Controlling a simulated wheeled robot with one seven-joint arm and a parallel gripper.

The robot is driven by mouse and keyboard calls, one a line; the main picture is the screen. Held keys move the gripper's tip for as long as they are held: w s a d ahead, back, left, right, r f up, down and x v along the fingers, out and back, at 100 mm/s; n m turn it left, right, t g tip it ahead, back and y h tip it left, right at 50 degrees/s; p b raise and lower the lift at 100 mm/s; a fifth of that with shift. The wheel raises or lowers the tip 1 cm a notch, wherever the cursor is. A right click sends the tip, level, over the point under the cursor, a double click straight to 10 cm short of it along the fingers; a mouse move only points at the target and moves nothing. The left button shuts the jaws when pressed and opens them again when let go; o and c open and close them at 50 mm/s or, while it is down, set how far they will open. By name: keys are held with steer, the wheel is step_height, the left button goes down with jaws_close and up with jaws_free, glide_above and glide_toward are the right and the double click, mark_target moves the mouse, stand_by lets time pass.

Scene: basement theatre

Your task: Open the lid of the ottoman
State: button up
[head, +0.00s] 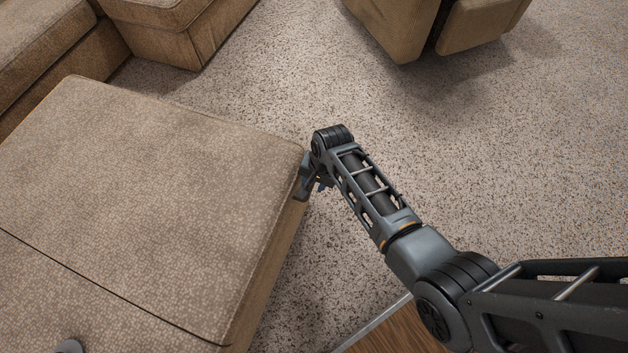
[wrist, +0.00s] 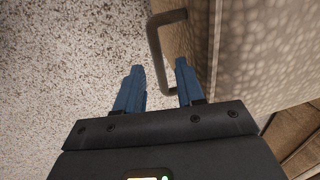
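The ottoman (head: 150,190) fills the left of the head view, covered in tan patterned fabric. Its lid (head: 130,150) lies flat and shut, with a dark seam crossing the top. In the wrist view, a dark bent-bar handle (wrist: 153,45) stands out from the ottoman's side, beside the lid's edge (wrist: 235,70). My gripper (head: 310,188) is at the ottoman's right side near its far corner. In the wrist view its two blue fingers (wrist: 158,68) are apart, and the handle's lower end shows between them. I cannot tell whether either finger touches the handle.
A tan sofa (head: 165,25) stands beyond the ottoman at the upper left. Another tan seat (head: 415,25) stands at the top right. Speckled carpet (head: 520,170) is clear to the right of the ottoman. A wooden surface (head: 400,335) with a metal edge shows below my arm.

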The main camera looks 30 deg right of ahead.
steer(key=shift+c, duration=0.4)
jaws_close()
